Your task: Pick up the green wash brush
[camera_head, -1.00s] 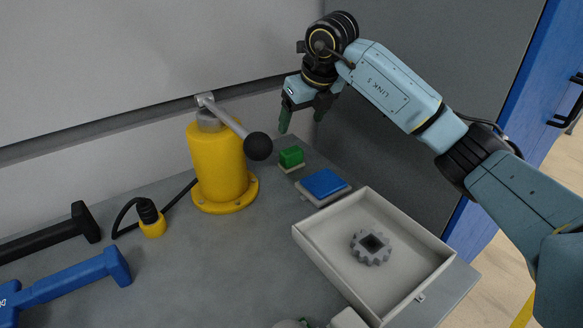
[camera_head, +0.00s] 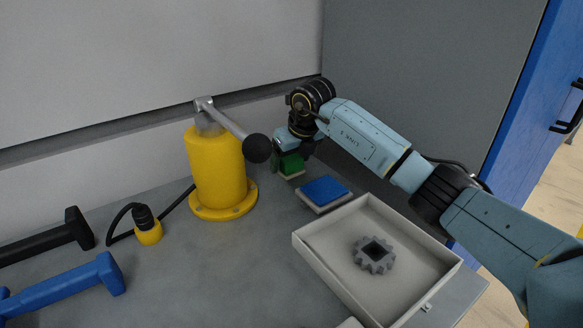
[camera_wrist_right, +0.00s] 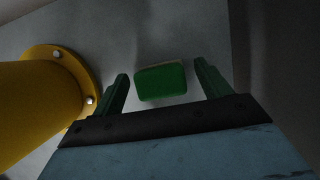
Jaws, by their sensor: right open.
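The green wash brush (camera_head: 291,164) is a small green block on a pale base, on the grey bench by the back wall. In the right wrist view the brush (camera_wrist_right: 161,82) lies between the two fingers, with a gap on each side. My right gripper (camera_head: 290,160) is low over the brush and open; in the right wrist view its green fingers (camera_wrist_right: 160,85) flank the brush without visible contact. In the head view the gripper hides part of the brush. My left gripper is not in view.
A yellow lever post (camera_head: 220,170) with a black-knobbed lever (camera_head: 256,148) stands close left of the gripper. A blue block (camera_head: 323,190) and an open tray (camera_head: 315,250) holding a grey gear (camera_head: 374,255) are nearer. A blue hammer (camera_head: 70,284) lies at front left.

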